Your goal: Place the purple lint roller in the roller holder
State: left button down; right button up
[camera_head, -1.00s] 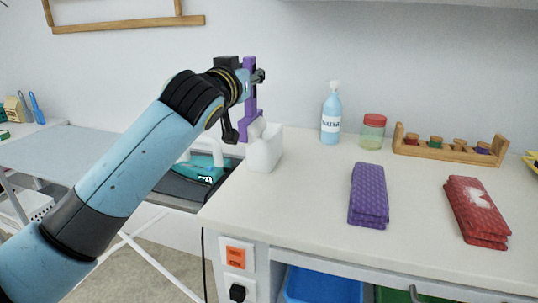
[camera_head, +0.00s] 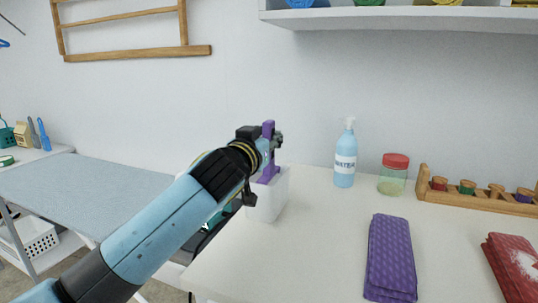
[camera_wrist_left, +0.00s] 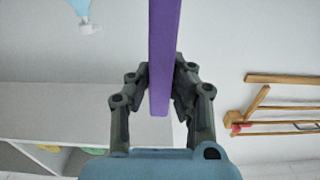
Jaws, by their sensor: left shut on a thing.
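The purple lint roller (camera_head: 268,130) stands upright in the grip of my left gripper (camera_head: 275,143). In the left wrist view the purple handle (camera_wrist_left: 165,45) passes between the two dark fingers of the left gripper (camera_wrist_left: 160,85), which are closed on it. My right gripper is not in view.
A blue water spray bottle (camera_head: 345,160) and a red-lidded jar (camera_head: 393,175) stand right of the holder. A wooden rack (camera_head: 470,197) is farther right. Folded purple (camera_head: 390,258) and red cloths (camera_head: 515,262) lie in front. An ironing board (camera_head: 110,190) is left.

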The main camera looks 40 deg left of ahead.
pick_arm(q)
jog(key=shift+f, duration=1.3)
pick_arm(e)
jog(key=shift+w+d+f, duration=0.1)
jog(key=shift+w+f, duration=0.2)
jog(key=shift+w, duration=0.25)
pick_arm(q)
jog(key=shift+f+b, duration=0.1)
jog(key=shift+b, duration=0.2)
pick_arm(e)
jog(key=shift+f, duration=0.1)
pick_arm(q)
jog(key=c, duration=1.7)
grip_release()
jog(key=shift+f, duration=0.1)
jog(key=o, duration=0.5)
jog(key=shift+c, duration=0.2)
